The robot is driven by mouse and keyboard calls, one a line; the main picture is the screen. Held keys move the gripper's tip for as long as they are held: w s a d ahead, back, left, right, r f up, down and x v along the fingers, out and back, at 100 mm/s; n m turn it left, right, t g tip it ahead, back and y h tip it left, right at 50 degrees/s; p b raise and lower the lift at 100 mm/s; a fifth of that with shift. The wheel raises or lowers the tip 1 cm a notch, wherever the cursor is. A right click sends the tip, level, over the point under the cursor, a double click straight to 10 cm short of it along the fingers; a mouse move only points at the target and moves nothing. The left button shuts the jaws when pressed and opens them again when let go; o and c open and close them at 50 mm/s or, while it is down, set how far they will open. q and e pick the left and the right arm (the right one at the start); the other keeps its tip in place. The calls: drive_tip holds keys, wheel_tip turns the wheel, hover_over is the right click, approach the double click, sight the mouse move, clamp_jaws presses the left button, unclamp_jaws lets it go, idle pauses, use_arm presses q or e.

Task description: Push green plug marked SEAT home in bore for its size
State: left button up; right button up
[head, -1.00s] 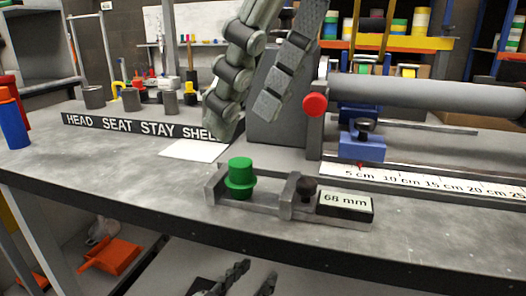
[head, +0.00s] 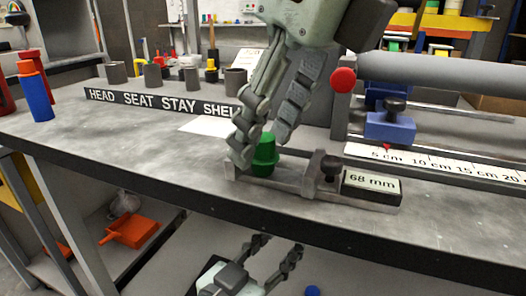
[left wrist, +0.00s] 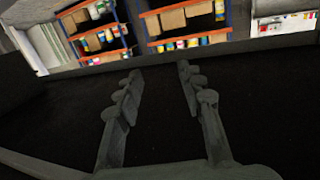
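The green plug (head: 264,158) stands upright in a grey gauge holder (head: 290,179) with a "68 mm" label on the bench. My right gripper (head: 264,142) comes down from above with its fingers apart, one on either side of the plug's top; no firm grip shows. Grey cylinders stand behind a strip reading HEAD SEAT STAY SHEL; the one above SEAT (head: 152,77) is second from the left. Whether their bores are empty is hard to see. My left gripper (head: 273,258) is open and empty, below the bench front; its spread fingers show in the left wrist view (left wrist: 157,88).
A white sheet (head: 208,126) lies behind the holder. A ruler (head: 430,166), a blue clamp (head: 390,127) and a red knob (head: 342,80) are at the right. Blue and red cylinders (head: 38,98) stand at the left. The front left of the bench is clear.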

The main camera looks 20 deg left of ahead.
drive_tip(key=c, duration=1)
